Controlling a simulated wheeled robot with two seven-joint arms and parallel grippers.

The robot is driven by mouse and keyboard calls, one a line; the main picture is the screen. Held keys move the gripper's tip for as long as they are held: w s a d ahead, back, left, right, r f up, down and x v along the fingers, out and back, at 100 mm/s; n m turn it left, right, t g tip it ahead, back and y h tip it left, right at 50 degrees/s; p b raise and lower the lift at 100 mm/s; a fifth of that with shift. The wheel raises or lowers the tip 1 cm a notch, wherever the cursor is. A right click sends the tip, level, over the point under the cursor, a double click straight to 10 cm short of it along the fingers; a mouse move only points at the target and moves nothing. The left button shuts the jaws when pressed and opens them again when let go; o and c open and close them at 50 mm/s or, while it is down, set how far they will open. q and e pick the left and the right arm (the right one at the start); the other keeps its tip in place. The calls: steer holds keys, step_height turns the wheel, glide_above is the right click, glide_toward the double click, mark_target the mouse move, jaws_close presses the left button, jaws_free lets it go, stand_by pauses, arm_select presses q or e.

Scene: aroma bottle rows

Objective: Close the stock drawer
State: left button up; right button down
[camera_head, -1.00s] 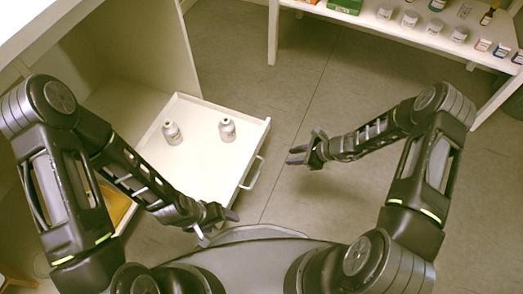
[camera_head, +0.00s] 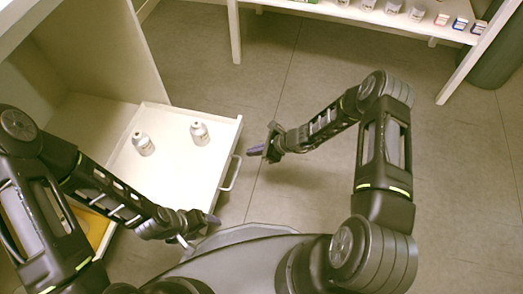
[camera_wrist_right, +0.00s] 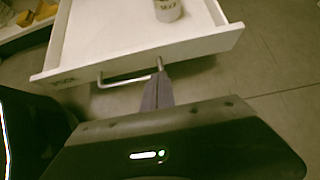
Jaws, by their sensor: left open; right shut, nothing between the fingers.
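The stock drawer (camera_head: 165,180) is white and pulled out of the cabinet at the left, with two small grey bottles, one at the left (camera_head: 143,144) and one at the right (camera_head: 200,133), upright in it. Its bar handle (camera_head: 231,173) is on the front face. My right gripper (camera_head: 256,151) is shut and empty, just right of the drawer front, apart from the handle in the head view. In the right wrist view its fingers (camera_wrist_right: 158,88) point at the drawer front (camera_wrist_right: 205,43), close to one end of the handle (camera_wrist_right: 125,77). My left gripper (camera_head: 200,228) is open near the drawer's near corner.
The white cabinet (camera_head: 95,50) stands at the left. A white shelf table (camera_head: 330,12) with several small bottles is at the back. Yellow items (camera_head: 92,228) show below the drawer at the left. The grey floor right of the drawer is clear.

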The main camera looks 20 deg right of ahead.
mark_target(230, 152)
steer(key=w+a, duration=0.1)
steer(key=a+f+b, duration=0.1)
steer(key=a, duration=0.1)
steer(key=w+a+f, duration=0.1)
steer(key=shift+w+a+f+b, duration=0.15)
steer(key=shift+w+a+b, duration=0.1)
steer(key=shift+w+b, duration=0.1)
steer(key=shift+w+a, duration=0.2)
steer(key=shift+a, duration=0.2)
steer(key=shift+w+a, duration=0.1)
steer(key=shift+a, duration=0.05)
